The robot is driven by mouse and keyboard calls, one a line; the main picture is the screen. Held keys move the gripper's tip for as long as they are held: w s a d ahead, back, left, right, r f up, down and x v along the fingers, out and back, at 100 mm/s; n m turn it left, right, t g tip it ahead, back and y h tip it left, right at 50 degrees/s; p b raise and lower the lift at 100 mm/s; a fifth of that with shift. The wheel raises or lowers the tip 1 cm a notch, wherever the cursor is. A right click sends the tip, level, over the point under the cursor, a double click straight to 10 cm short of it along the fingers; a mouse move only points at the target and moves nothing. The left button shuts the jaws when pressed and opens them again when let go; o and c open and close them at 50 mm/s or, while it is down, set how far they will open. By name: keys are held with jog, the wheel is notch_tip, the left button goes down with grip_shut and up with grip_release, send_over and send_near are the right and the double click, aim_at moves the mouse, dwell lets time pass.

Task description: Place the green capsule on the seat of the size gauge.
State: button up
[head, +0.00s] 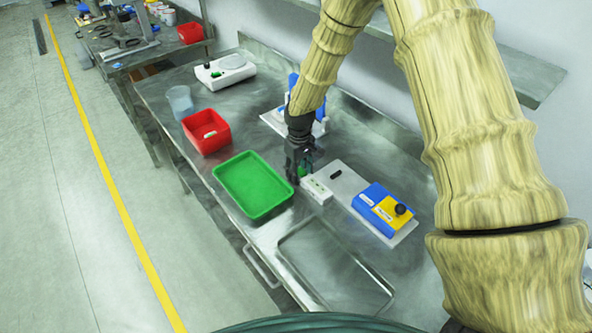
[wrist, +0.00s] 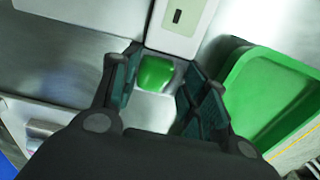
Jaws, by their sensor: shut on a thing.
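My gripper (head: 299,168) points down over the bench and is shut on the green capsule (wrist: 155,73). In the wrist view the capsule sits between the two fingers; in the head view only a bit of green (head: 306,168) shows beside them. A white block (head: 317,190) stands close by the fingertips, and its dark window shows in the wrist view (wrist: 178,17). It may be the size gauge, but I cannot tell for sure. A pale patch lies below the capsule between the fingers; whether the capsule touches it is unclear.
A green tray (head: 252,186) lies left of my gripper. A red bin (head: 206,132), a clear cup (head: 180,101) and a white scale (head: 225,70) stand farther back.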

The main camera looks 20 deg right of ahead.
jog(key=shift+f, duration=0.2)
jog(key=o, duration=0.8)
jog(key=shift+r, duration=0.2)
